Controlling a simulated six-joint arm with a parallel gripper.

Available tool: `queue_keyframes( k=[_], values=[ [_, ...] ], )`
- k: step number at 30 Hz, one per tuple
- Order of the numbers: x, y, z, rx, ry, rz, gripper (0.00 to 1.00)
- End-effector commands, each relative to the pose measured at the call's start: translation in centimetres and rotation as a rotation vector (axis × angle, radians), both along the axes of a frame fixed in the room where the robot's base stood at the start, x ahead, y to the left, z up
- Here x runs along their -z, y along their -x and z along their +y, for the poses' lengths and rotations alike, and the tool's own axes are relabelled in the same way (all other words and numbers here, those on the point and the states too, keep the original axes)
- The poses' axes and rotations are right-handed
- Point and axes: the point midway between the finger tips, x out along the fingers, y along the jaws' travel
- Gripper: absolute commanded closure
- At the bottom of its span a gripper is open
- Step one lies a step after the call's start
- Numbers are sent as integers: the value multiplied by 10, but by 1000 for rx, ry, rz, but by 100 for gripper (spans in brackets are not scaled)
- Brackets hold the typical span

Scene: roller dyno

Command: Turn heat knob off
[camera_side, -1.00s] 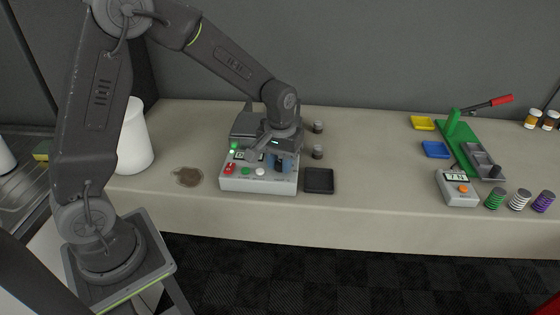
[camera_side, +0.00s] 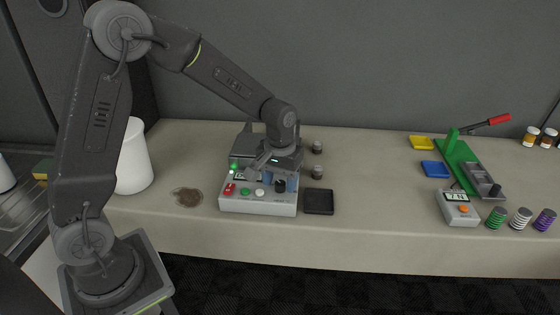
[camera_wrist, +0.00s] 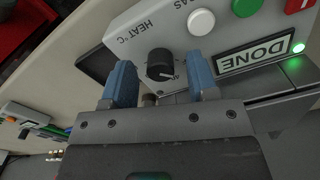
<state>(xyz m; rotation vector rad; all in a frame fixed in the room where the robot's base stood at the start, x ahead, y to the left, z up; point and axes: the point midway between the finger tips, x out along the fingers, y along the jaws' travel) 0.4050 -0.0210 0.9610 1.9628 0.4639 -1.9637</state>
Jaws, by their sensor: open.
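The black heat knob (camera_wrist: 161,65) is on the light grey control box (camera_side: 258,207), beside the printing "HEAT °C" in the wrist view. A pale pointer mark shows on the knob's edge toward the display side. In the side view the knob (camera_side: 280,186) is at the right end of the box's top. My gripper (camera_wrist: 162,82) is open, with one blue finger on each side of the knob and gaps between. In the side view my gripper (camera_side: 280,181) is over the box's right part. The box's display (camera_wrist: 255,52) reads "DONE", and a green light (camera_wrist: 298,48) glows beside it.
Red (camera_side: 230,189), green (camera_side: 245,192) and white (camera_side: 259,193) buttons are left of the knob. A black tray (camera_side: 319,202) is close to the box's right. A white cylinder (camera_side: 133,158) stands left. The table between the tray and the green press (camera_side: 462,160) is mostly clear.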

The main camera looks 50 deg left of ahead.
Motion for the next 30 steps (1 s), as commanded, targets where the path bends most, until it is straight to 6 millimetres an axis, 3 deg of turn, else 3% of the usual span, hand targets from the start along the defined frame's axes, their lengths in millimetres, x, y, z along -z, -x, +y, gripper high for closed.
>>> queue_keyframes(
  k=[16,22,30],
  values=[
    [-110,0,0,0,0,-5,46],
    [-128,0,0,-1,0,-2,46],
    [-132,0,0,-1,0,-2,46]
  ],
)
